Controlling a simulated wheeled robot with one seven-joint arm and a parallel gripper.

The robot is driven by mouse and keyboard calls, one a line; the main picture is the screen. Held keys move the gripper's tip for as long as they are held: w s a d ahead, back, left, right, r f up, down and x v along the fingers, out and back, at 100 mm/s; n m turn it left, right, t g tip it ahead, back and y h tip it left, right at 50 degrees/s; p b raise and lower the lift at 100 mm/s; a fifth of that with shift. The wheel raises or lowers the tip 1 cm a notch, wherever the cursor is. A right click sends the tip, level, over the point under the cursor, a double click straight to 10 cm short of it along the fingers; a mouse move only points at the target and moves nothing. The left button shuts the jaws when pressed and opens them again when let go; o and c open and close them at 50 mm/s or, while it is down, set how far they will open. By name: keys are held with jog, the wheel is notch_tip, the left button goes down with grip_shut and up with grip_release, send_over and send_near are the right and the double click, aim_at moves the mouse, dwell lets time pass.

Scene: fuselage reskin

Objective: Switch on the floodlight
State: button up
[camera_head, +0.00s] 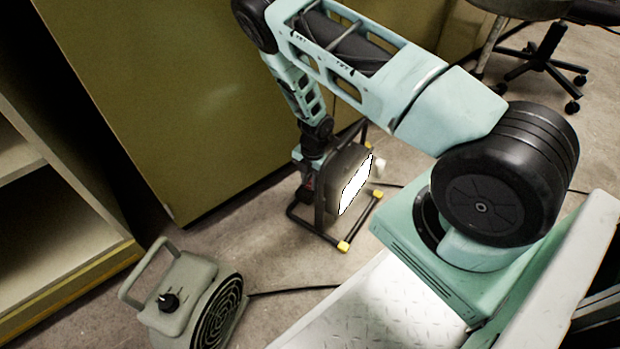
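The floodlight (345,181) stands on the floor in front of the olive cabinet. It has a dark housing, a black tube stand and yellow end caps. Its face is bright white and turned to the right. My arm reaches down from above, and my gripper (309,188) is at the left, rear side of the housing, very close to it. The fingertips are small and dark and partly hidden against the stand, so I cannot tell if they touch the floodlight or how far apart they are. No switch on the floodlight is visible.
A grey-green heater or fan (187,297) with a black knob stands at the lower left. The olive cabinet (190,100) is behind the floodlight, and an open shelf (55,225) is at the left. Dark cables cross the floor. A wheeled chair (541,58) stands at the upper right.

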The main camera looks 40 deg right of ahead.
jog(key=o, duration=0.3)
notch_tip(320, 180, up, 17)
jog(key=d+p, duration=0.2)
jog(key=p, duration=0.8)
jog(key=shift+w+r+p, duration=0.15)
jog(key=shift+w+p, duration=0.15)
